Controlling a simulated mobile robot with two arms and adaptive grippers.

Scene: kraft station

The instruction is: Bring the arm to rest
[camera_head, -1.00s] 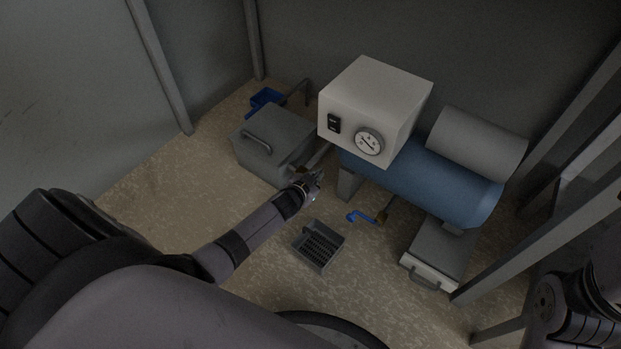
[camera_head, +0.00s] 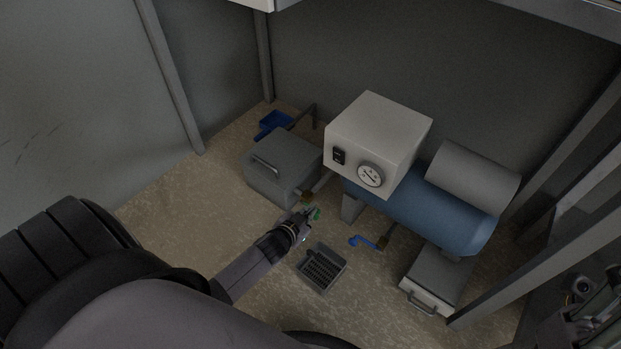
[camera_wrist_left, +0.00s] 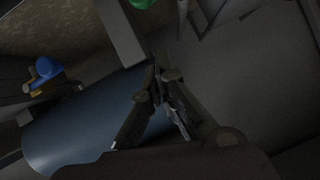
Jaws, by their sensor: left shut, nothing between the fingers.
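My left arm comes in from the left in the head view. Its gripper (camera_head: 307,217) is over the floor, in front of the grey lidded box and left of the blue tank. In the left wrist view the two dark fingers (camera_wrist_left: 160,85) come together at the tips with nothing between them. A small green piece (camera_head: 315,213) shows right by the fingertips in the head view; a green thing is also at the top of the wrist view (camera_wrist_left: 142,3). My right arm (camera_head: 590,305) shows only in part at the lower right edge, and its fingers cannot be made out.
A blue tank (camera_head: 420,205) carries a white box with a gauge (camera_head: 375,140). A blue-handled valve (camera_head: 362,241) sticks out below. A grey lidded box (camera_head: 285,170), a slotted tray (camera_head: 322,268) and a drawer unit (camera_head: 435,280) stand around. Posts rise at the right. Floor at left is clear.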

